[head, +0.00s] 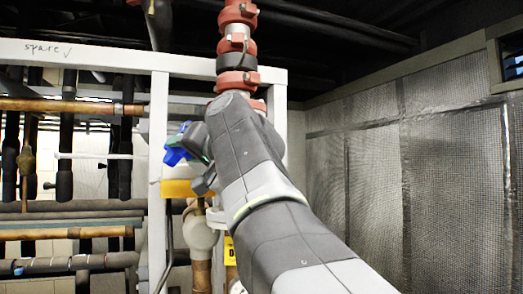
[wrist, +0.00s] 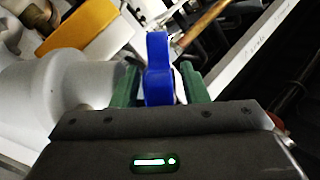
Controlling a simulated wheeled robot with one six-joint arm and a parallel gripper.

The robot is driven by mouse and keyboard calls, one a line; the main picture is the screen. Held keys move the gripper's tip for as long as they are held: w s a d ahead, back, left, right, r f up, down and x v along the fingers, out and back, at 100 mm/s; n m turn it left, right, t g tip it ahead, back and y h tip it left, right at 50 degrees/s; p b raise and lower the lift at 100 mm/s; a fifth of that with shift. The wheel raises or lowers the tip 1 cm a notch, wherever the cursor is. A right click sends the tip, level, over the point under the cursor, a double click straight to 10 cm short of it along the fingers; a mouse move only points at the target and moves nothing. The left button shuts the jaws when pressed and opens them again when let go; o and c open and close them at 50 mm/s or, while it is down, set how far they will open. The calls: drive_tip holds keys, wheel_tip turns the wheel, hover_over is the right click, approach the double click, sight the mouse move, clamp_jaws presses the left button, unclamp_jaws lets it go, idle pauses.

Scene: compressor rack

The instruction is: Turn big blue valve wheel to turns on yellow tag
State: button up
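The big blue valve wheel (head: 177,153) shows in the head view just left of my gripper (head: 200,150), partly hidden by it. In the wrist view the blue wheel (wrist: 158,75) stands edge-on between the green fingers of my gripper (wrist: 160,85). A narrow gap shows at the left finger; the right finger is very close to the wheel, and contact cannot be told. A yellow piece (head: 190,188) lies below the wheel, and a yellow-orange piece (wrist: 78,25) shows at upper left in the wrist view. No turn count is readable on either.
A white frame (head: 158,130) stands left of my arm. Red pipe fittings (head: 238,20) rise above my wrist. Pipes (head: 70,207) fill the left side. A yellow label (head: 230,250) is low beside my arm. A quilted silver wall (head: 430,170) is at right, with free room before it.

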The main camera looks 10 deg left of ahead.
clamp_jaws()
drive_tip(key=shift+w+d+r+n+g+p, duration=0.15)
drive_tip(key=shift+r+n+g+p, duration=0.35)
drive_tip(key=shift+p, duration=0.75)
drive_tip(key=g+p, duration=0.1)
drive_tip(key=p, duration=0.1)
drive_tip(key=g+h+p, duration=0.1)
drive_tip(key=p, duration=0.1)
drive_tip(key=shift+d+r+n+g, duration=0.2)
drive_tip(key=shift+r+n+g, duration=0.1)
drive_tip(key=shift+w+d+n+g+h+p, duration=0.15)
drive_tip(key=shift+n+g+h+p, duration=0.55)
drive_tip(key=shift+g+h, duration=0.4)
drive_tip(key=shift+w+d+r+n+g+h, duration=0.1)
drive_tip(key=shift+n+g+h, duration=0.1)
drive_tip(key=shift+g+h, duration=0.4)
drive_tip(key=shift+w+r+n+g+h, duration=0.1)
drive_tip(key=shift+n+g+h, duration=0.15)
drive_tip(key=shift+g, duration=0.55)
drive_tip(key=shift+g+h, duration=0.25)
drive_tip(key=shift+g, duration=0.05)
